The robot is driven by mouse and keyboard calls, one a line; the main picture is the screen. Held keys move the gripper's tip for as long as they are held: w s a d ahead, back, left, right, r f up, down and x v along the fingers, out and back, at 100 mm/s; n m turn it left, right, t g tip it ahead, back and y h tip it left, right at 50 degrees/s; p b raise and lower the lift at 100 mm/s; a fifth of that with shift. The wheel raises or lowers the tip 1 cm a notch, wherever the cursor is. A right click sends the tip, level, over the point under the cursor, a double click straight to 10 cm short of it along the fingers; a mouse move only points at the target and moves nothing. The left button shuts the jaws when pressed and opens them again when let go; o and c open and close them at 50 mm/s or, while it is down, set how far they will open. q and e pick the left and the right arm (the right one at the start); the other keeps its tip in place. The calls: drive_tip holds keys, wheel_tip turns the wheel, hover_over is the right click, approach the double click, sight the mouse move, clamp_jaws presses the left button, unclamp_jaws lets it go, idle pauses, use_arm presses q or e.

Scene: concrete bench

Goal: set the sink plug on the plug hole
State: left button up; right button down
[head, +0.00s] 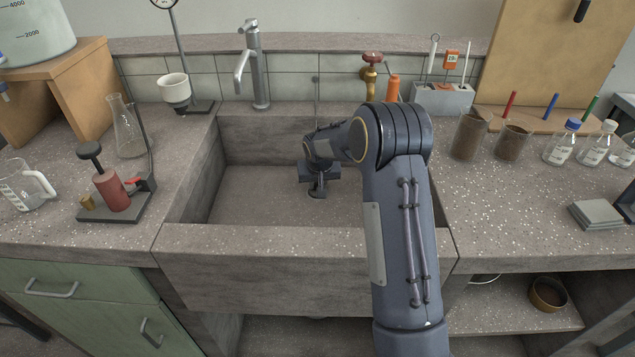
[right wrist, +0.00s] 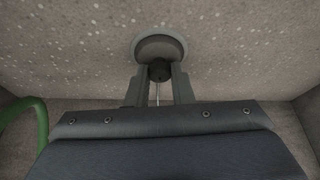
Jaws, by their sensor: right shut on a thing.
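My right gripper (head: 318,191) reaches down into the sink (head: 250,240), low over its floor. In the right wrist view my right gripper (right wrist: 159,80) is shut on the dark knob of the sink plug (right wrist: 158,48), a round grey disc. A paler ring, the rim of the plug hole (right wrist: 184,44), shows around the disc's edge. The disc lies over the hole, about centred as seen from the wrist; I cannot tell whether it is fully seated. In the head view the gripper hides the plug and the hole. My left gripper is not in view.
A tap (head: 254,65) stands behind the sink. The sink's walls and front edge surround my right arm. A green curved bar (right wrist: 25,120) shows at the left in the wrist view. Beakers (head: 470,134) and bottles (head: 562,143) stand right of the sink; a flask (head: 128,135) stands left.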

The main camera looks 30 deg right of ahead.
drive_tip(key=c, duration=1.2)
unclamp_jaws()
drive_tip(key=p+v, duration=0.1)
drive_tip(key=v, duration=0.6)
drive_tip(key=shift+s+r, duration=0.2)
drive_tip(key=shift+r, duration=0.15)
